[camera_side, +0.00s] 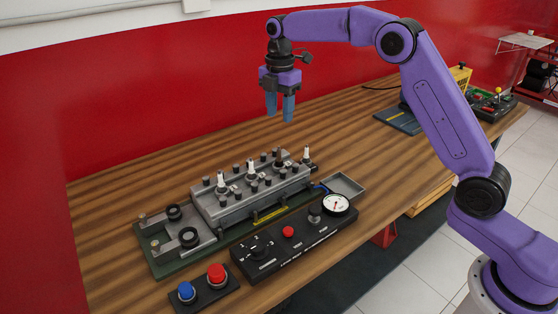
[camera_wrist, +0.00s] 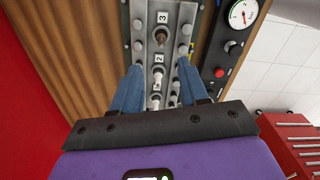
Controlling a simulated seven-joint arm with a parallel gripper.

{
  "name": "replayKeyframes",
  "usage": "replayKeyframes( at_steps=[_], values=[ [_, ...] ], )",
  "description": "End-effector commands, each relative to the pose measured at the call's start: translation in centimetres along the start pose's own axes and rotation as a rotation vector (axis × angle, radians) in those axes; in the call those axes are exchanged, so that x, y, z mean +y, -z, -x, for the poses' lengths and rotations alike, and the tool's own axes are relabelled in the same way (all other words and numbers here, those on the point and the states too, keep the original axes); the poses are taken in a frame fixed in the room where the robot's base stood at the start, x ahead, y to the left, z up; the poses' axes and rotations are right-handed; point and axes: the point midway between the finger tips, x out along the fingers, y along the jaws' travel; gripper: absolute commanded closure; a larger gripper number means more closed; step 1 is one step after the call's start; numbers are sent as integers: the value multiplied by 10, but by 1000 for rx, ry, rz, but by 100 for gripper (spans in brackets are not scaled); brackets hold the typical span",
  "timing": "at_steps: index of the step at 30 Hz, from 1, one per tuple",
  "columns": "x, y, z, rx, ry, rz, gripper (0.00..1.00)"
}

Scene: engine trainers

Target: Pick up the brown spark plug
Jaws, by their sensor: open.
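In the wrist view the brown plug (camera_wrist: 161,38) sits by the number 3, ahead of the fingertips. My gripper (camera_side: 280,118) hangs above the right end of the block, pointing down, with its blue fingers apart and empty. In the wrist view the space between my gripper's fingertips (camera_wrist: 159,66) lines up over a white plug (camera_wrist: 158,72) by the number 2, apart from it in height.
White spark plugs (camera_side: 221,183) stand in the block, and another (camera_side: 306,155) stands at its right end. A black control panel (camera_side: 270,254) with a gauge (camera_side: 336,204) lies in front. A box with blue and red buttons (camera_side: 216,274) is at the front left.

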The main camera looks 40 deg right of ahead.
Motion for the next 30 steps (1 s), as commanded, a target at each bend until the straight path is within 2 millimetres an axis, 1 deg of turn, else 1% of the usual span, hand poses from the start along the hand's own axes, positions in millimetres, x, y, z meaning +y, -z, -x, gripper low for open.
replayKeyframes(
  at_steps=[1, 3, 9, 12, 19, 27, 30],
  values=[
    [-1, 0, -11, 0, 5, 1, 56],
    [-1, 0, -24, 0, 3, 0, 56],
    [-1, 1, -57, 0, 2, 0, 56],
    [0, 0, -68, 0, 2, -1, 56],
    [-1, 2, -81, 0, 1, 0, 56],
    [-2, 5, -117, 0, 1, -1, 56],
    [-2, 5, -124, 0, 0, -1, 56]
  ],
)
